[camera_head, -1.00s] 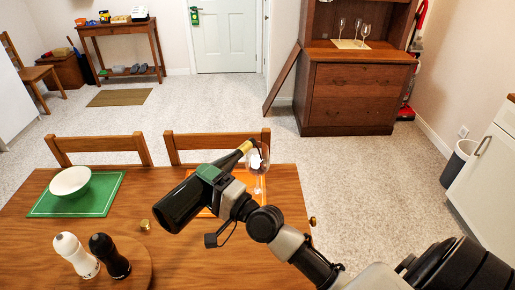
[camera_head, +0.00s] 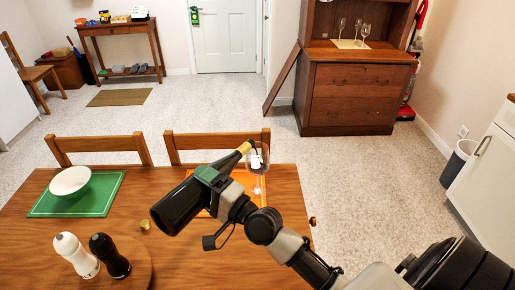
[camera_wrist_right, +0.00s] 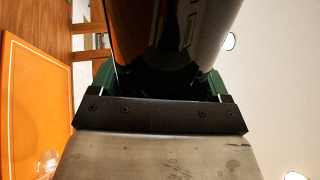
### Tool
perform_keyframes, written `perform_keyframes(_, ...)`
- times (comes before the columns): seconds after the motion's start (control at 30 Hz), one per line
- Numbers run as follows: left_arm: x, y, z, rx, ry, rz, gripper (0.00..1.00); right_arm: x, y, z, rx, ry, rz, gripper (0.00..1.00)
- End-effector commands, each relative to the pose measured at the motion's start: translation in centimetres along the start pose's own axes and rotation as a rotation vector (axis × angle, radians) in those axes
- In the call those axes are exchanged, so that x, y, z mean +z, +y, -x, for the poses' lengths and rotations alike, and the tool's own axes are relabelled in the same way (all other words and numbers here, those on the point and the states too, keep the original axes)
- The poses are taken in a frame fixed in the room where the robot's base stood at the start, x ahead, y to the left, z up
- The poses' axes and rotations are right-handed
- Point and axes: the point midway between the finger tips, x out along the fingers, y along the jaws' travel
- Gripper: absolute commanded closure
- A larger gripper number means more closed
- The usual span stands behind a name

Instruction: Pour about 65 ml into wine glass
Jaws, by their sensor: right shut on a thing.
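A dark wine bottle (camera_head: 180,206) with a yellow neck is tilted above the table, its neck up and to the right. My right gripper (camera_head: 209,174) is shut on it; the dark bottle body (camera_wrist_right: 175,40) also fills the top of the right wrist view between the green finger pads. The wine glass (camera_head: 258,170) stands upright by the orange placemat (camera_head: 240,180). The bottle's mouth is at the glass's rim in the head view, partly overlapping it. I cannot tell whether wine is flowing or how much is in the glass. My left gripper is out of view.
A green placemat (camera_head: 107,206) with a white bowl (camera_head: 70,181) is on the left of the wooden table. White (camera_head: 76,254) and black (camera_head: 108,256) mills stand on a round board at the front. A small gold object (camera_head: 145,225) lies near the bottle. Chairs line the far edge.

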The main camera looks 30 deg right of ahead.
Motion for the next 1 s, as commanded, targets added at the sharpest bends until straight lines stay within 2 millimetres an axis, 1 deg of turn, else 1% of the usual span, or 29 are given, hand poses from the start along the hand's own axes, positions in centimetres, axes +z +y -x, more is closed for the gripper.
perform_keyframes(0.1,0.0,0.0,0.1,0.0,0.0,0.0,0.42,0.0,-0.3,-0.1,-0.005,0.001,-0.001,0.74)
perform_keyframes(0.63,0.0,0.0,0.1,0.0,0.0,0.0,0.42,0.0,-0.3,-0.1,-0.005,0.001,-0.005,0.74)
perform_keyframes(0.67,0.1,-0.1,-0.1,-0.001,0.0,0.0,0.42,0.0,-0.1,0.0,-0.005,0.001,-0.002,0.74)
perform_keyframes(0.8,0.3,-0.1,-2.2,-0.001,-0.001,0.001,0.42,0.0,1.7,0.3,-0.006,-0.009,0.057,0.74)
perform_keyframes(1.0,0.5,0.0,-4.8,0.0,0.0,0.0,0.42,-0.2,3.5,0.6,-0.005,-0.023,0.147,0.74)
